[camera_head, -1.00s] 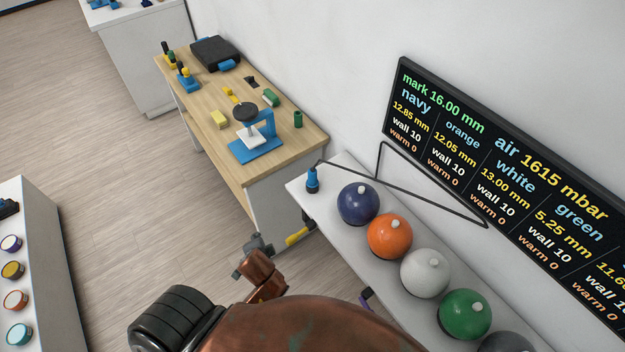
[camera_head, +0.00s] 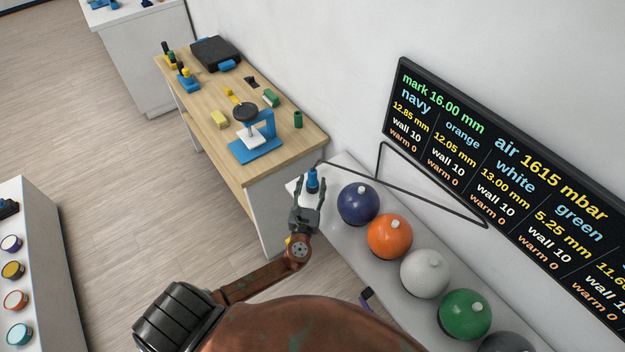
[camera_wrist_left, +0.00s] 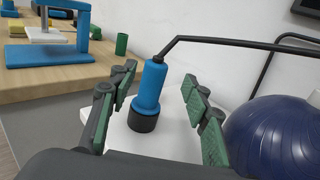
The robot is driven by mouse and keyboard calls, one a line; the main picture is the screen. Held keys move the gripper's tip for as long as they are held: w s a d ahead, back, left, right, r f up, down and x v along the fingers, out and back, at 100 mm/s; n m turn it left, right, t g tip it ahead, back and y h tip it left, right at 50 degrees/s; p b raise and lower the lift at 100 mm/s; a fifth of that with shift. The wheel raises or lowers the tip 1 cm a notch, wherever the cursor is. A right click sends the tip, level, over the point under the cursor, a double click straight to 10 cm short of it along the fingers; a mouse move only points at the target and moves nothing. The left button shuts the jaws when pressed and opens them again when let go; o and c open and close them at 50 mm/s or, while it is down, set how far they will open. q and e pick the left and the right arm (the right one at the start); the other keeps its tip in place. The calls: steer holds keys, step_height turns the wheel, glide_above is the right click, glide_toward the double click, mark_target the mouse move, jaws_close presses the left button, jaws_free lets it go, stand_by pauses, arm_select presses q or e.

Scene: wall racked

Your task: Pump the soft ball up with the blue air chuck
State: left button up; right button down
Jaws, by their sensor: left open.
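The blue air chuck (camera_head: 313,180) stands upright on the left end of the white bench, with a dark base and a black hose from its top. In the left wrist view the chuck (camera_wrist_left: 151,88) stands between the spread green-padded fingers of my left gripper (camera_wrist_left: 163,100), with gaps on both sides. My left gripper (camera_head: 310,194) is open and empty in the head view. The balls stand in a row: navy (camera_head: 357,204), orange (camera_head: 390,237), white (camera_head: 425,273), green (camera_head: 465,315) and a dark grey one (camera_head: 506,343). Each of the first four shows a pale valve stub. Which ball is soft I cannot tell by shape.
The black hose (camera_head: 430,203) runs along the wall behind the balls. A display (camera_head: 500,140) hangs above and lists readings. A wooden table (camera_head: 190,105) with a blue stand (camera_head: 258,148) is at the left. The navy ball (camera_wrist_left: 275,140) is close to my right finger.

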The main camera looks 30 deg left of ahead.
mark_target(312, 174)
arm_select(q)
steer(key=x, duration=0.4)
steer(key=shift+w+a+r, duration=0.2)
steer(key=shift+a+r, duration=0.1)
steer(key=shift+a, duration=0.05)
steer(key=shift+w+a+f, duration=0.1)
steer(key=shift+w+a, duration=0.1)
steer(key=shift+w, duration=0.2)
steer(key=shift+s, duration=0.1)
steer(key=shift+c, duration=0.7)
jaws_close()
